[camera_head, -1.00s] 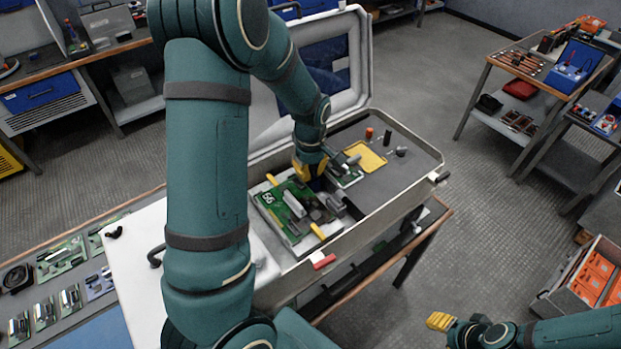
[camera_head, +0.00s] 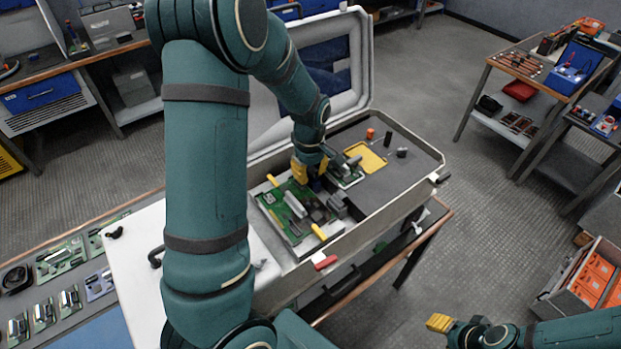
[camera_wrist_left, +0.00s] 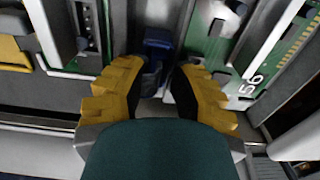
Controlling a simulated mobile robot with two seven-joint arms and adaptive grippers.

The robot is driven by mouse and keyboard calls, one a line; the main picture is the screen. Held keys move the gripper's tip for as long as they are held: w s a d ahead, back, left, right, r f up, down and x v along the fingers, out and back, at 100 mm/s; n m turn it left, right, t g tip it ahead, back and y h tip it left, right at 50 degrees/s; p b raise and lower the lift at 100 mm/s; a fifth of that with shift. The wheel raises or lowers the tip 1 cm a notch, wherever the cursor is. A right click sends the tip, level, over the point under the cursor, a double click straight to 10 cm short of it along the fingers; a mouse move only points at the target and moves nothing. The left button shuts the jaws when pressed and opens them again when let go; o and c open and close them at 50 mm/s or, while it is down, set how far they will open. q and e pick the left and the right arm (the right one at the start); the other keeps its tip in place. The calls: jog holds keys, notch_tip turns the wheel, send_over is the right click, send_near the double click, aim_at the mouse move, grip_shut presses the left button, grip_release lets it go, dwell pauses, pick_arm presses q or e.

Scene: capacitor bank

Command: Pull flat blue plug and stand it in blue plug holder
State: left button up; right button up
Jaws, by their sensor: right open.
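A dark blue plug (camera_wrist_left: 158,42) shows in the left wrist view, just beyond my left fingertips and slightly left of the middle of the gap. My left gripper (camera_wrist_left: 167,82) has its yellow fingers apart, with a gap between them; it does not clearly grip the plug. In the head view my left gripper (camera_head: 309,174) is low over the case, at the far edge of the green circuit board (camera_head: 283,216), and hides most of the plug. My right gripper (camera_head: 440,322) is open and empty at the lower right, away from the case. I cannot make out a blue plug holder.
The open case (camera_head: 408,196) has a raised lid (camera_head: 357,60) behind my left arm. Inside, a yellow tray (camera_head: 367,158) and small upright pegs stand to the right of the board. Yellow handles and grey blocks crowd the board. The case's right end has free room.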

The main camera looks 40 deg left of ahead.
pick_arm(q)
notch_tip(320, 180, up, 12)
jog(key=shift+f, duration=0.15)
jog(key=shift+s+f, duration=0.1)
dwell(0.3)
